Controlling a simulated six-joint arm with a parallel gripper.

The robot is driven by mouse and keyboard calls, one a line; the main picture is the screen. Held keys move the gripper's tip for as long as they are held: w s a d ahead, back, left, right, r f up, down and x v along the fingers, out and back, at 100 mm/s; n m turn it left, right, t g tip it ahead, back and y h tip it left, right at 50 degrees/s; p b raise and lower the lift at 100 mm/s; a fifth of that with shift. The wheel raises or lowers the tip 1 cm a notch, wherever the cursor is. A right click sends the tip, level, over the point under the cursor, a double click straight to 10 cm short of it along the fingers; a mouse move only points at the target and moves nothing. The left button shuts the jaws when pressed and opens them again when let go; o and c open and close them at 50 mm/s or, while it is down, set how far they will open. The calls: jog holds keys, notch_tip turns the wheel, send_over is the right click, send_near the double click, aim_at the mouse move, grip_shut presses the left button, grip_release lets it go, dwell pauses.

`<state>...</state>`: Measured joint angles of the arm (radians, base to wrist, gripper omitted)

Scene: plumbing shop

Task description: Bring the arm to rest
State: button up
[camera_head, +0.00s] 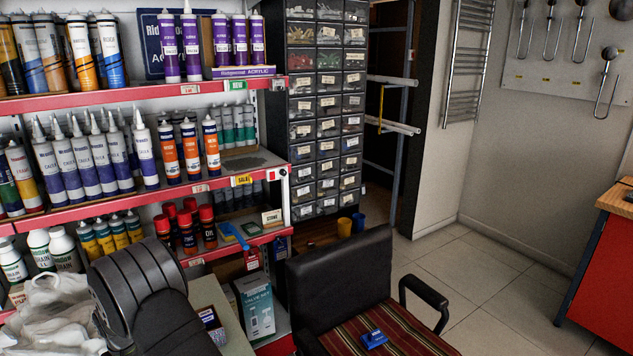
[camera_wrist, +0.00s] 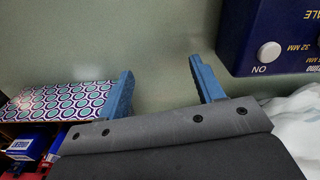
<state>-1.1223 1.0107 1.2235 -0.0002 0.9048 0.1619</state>
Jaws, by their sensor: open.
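My gripper (camera_wrist: 163,86) shows in the wrist view with its two blue fingers spread wide apart. Nothing is between them; bare grey-green surface (camera_wrist: 160,35) shows in the gap. In the head view my dark arm (camera_head: 140,285) stands at the lower left, in front of the shelves, and my gripper is hidden there.
In the wrist view, a patterned box (camera_wrist: 65,101) is close by the left finger. A dark blue scale (camera_wrist: 265,35) is at upper right, white plastic (camera_wrist: 298,108) below it. The head view shows stocked shelves (camera_head: 140,205), a chair (camera_head: 335,265), a red bench (camera_head: 605,275) and clear floor (camera_head: 490,265).

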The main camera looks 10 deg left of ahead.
notch_tip(320, 180, down, 2)
jog(key=shift+d+f, duration=0.1)
jog(key=shift+f, duration=0.05)
jog(key=r, duration=0.4)
jog(key=shift+w+d+r, duration=0.15)
jog(key=shift+w+d, duration=0.15)
jog(key=w+d+r, duration=0.6)
jog(key=d+r, duration=0.1)
jog(key=d, duration=0.2)
jog(key=w+a+r+n, duration=0.1)
jog(key=w+n, duration=0.1)
jog(key=w, duration=0.1)
jog(key=w+a+n, duration=0.2)
jog(key=w, duration=0.2)
jog(key=w+a+r+n, duration=0.1)
jog(key=w+a+n, duration=0.1)
jog(key=w+n, duration=0.1)
jog(key=shift+w+a+r, duration=0.1)
jog(key=shift+w+r, duration=0.05)
jog(key=shift+r, duration=0.2)
notch_tip(320, 180, down, 10)
jog(key=shift+r, duration=0.1)
notch_tip(320, 180, up, 12)
jog(key=shift+f, duration=0.7)
